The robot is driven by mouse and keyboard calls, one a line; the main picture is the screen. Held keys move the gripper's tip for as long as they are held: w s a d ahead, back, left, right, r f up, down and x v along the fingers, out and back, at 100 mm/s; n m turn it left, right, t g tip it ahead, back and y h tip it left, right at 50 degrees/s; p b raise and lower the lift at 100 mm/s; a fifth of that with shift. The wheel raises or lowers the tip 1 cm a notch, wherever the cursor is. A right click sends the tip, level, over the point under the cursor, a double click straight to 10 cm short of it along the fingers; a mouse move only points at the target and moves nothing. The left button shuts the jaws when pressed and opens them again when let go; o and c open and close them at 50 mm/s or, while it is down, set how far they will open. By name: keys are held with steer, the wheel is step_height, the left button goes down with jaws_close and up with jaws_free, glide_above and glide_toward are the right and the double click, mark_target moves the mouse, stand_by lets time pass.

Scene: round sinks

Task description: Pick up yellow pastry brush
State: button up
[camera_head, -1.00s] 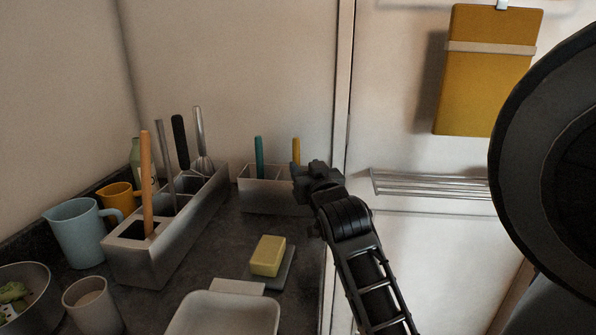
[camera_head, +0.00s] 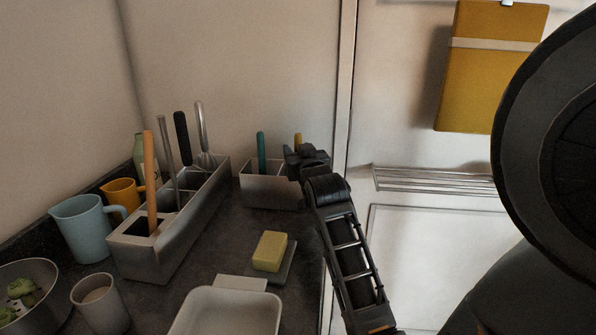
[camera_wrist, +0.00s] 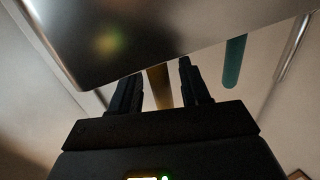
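The yellow pastry brush shows as a yellow handle (camera_head: 298,138) standing up from the small grey bin (camera_head: 262,192) at the back of the counter. Its brush end is hidden. My gripper (camera_head: 305,156) is at the bin's right end, in front of the handle, and covers its lower part. In the wrist view the yellow handle (camera_wrist: 160,86) shows between the two spread black fingers of my gripper (camera_wrist: 157,84). The fingers look open, with gaps beside the handle. Whether either finger touches it I cannot tell.
A teal handle (camera_head: 261,151) stands in the same bin to the left. A long grey organizer (camera_head: 170,240) with several utensils lies further left. Yellow butter (camera_head: 269,251) sits in front. A wire rack (camera_head: 430,180) is on the right wall.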

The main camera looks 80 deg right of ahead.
jaws_close()
stand_by(0.3)
step_height(320, 180, up, 10)
steer(key=shift+r, duration=0.1)
stand_by(0.4)
steer(key=shift+c, duration=2.4)
jaws_free()
jaws_close()
